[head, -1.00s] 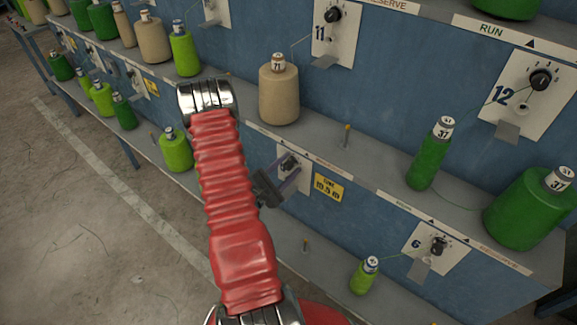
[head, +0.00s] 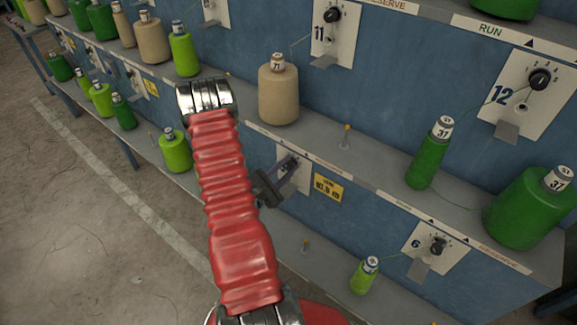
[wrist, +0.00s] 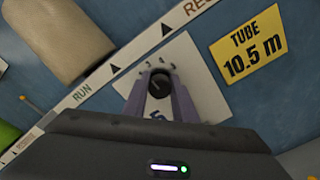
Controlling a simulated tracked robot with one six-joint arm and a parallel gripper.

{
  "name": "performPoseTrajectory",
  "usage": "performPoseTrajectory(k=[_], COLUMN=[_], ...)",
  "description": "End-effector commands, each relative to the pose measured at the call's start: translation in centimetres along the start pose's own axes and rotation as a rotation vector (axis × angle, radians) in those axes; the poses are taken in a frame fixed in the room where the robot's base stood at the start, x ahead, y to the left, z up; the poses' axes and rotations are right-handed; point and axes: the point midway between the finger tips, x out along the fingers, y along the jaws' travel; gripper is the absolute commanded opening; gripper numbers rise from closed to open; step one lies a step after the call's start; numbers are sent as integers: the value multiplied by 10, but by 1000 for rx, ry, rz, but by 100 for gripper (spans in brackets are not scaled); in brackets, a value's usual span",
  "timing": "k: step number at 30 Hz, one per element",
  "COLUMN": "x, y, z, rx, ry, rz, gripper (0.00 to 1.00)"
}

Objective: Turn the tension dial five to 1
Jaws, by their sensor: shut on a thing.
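Tension dial five is a small black knob (wrist: 159,84) on a white plate (wrist: 187,62), with small numbers along its upper edge and a partly hidden 5 below it. The dial's pointer setting is too small to read. In the head view my gripper (head: 291,163) reaches the same white plate (head: 304,179) on the lower blue panel and covers most of the dial.
A yellow TUBE 10.5 m label (head: 328,187) is right of the plate. A beige cone (head: 278,94) stands on the shelf above. Dial 6's plate (head: 436,247) and a small green cone (head: 364,276) are lower right. Open floor (head: 75,220) lies left.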

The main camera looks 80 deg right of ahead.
Motion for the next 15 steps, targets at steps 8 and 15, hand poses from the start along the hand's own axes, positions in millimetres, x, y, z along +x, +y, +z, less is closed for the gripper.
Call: performPoseTrajectory(k=[8,15], x=[0,0], y=[-4,-5], z=[0,0], rx=[-117,-302], ry=[2,4], rz=[-10,-11], gripper=[3,3])
